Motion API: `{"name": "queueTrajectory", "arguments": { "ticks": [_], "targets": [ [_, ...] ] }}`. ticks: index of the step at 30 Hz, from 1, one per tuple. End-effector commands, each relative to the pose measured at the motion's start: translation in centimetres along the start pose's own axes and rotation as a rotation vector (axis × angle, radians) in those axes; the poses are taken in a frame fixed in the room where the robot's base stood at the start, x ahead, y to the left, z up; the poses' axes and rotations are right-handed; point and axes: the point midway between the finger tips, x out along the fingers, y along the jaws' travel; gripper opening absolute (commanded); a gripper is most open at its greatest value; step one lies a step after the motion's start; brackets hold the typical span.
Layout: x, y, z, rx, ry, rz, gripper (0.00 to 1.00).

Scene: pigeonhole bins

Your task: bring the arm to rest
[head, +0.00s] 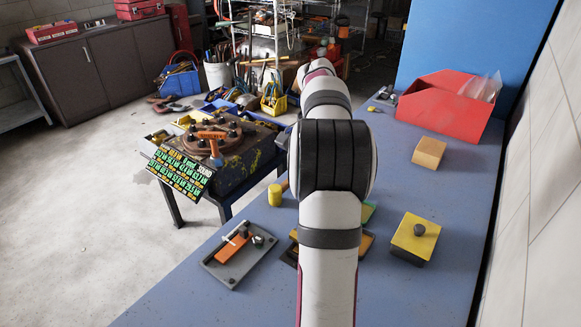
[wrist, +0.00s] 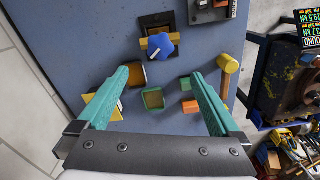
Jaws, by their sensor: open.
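My gripper (wrist: 161,72) shows in the wrist view with its two teal fingers spread apart and nothing between the tips. It hangs above the blue-grey bench (head: 400,295). Below and between the fingers are an open green box (wrist: 153,98) and a brown-orange piece (wrist: 137,75). In the head view my arm runs up the middle and hides part of the bench; the fingers cannot be made out there.
Around the arm stand a yellow box with a dark knob (head: 414,238), a grey tray (head: 225,275), a yellow-headed mallet (head: 275,195), a tan block (head: 429,152) and a red bin (head: 445,108). An orange block (wrist: 190,106) lies near one finger. The bench's front right is clear.

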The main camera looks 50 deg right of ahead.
Motion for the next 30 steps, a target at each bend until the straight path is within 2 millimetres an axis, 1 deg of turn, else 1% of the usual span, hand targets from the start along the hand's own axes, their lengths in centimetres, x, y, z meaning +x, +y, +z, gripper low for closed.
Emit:
{"name": "queueTrajectory", "arguments": {
  "ticks": [3,4,5,6,7,8,9,11,12,14,15,17,18,21,24,26,30],
  "targets": [
    [0.0,0.0,0.1,-0.002,0.000,0.000,1.00],
    [-0.1,-0.1,0.4,-0.011,-0.001,-0.001,1.00],
    [-0.3,-0.2,1.2,-0.028,-0.002,-0.003,1.00],
    [-0.8,-0.5,2.9,-0.072,-0.007,-0.006,1.00],
    [-1.2,-0.7,4.9,-0.119,-0.011,-0.009,1.00],
    [-1.7,-0.8,7.3,-0.181,-0.016,-0.013,1.00],
    [-2.4,-0.5,11.2,-0.278,-0.027,-0.018,1.00],
    [-3.1,0.9,17.5,-0.450,-0.045,-0.027,1.00],
    [-3.3,2.6,21.5,-0.566,-0.058,-0.032,1.00],
    [-3.1,6.0,26.8,-0.740,-0.079,-0.040,1.00],
    [-2.6,8.6,29.7,-0.853,-0.093,-0.044,1.00],
    [-1.6,12.6,33.0,-1.009,-0.114,-0.048,1.00],
    [-0.8,15.2,34.5,-1.097,-0.127,-0.049,1.00],
    [1.1,19.9,36.4,-1.263,-0.151,-0.051,1.00],
    [2.2,22.2,36.9,-1.342,-0.163,-0.050,1.00],
    [2.5,22.6,37.0,-1.355,-0.166,-0.050,1.00],
    [2.5,22.6,37.0,-1.353,-0.167,-0.049,1.00]
  ]
}}
